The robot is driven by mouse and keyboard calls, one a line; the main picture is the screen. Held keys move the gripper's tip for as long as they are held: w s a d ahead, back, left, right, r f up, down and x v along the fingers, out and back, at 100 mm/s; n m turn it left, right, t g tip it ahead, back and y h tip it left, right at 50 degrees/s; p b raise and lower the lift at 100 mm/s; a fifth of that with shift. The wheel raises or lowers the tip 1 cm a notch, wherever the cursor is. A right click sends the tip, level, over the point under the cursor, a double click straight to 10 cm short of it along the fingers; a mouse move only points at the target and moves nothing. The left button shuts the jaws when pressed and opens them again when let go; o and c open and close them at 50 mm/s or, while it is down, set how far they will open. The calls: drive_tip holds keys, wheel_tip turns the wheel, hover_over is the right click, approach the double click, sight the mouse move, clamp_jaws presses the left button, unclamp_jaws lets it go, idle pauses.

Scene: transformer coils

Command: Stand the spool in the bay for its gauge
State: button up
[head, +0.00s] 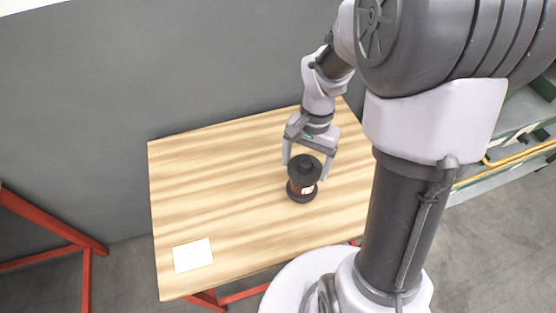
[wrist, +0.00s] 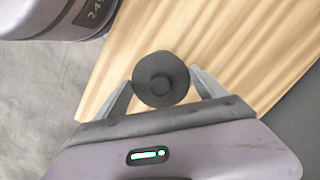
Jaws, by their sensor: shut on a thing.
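The spool (head: 302,190) has black flanges, a dark red-brown winding and a small white label on its side. It is upright over the wooden table. I cannot tell whether its base touches the tabletop. My gripper (head: 305,168) reaches down from behind it, with one finger on each side of its upper part, and is shut on it. The wrist view shows the spool's round black top (wrist: 160,78) between the two fingers. The label is too small to read. No bay can be clearly made out.
The wooden table (head: 200,190) is mostly bare around the spool. A white card (head: 193,255) lies at its front left. A grey wall stands behind. A red frame (head: 50,235) is at the left. Greenish shelving with a yellow rail (head: 520,152) stands at the right, partly behind my arm.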

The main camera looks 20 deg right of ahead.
drive_tip(key=w+a+f+b, duration=0.3)
drive_tip(key=w+f, duration=0.1)
drive_tip(key=w, duration=0.3)
drive_tip(key=shift+f, duration=0.2)
drive_tip(key=o, duration=2)
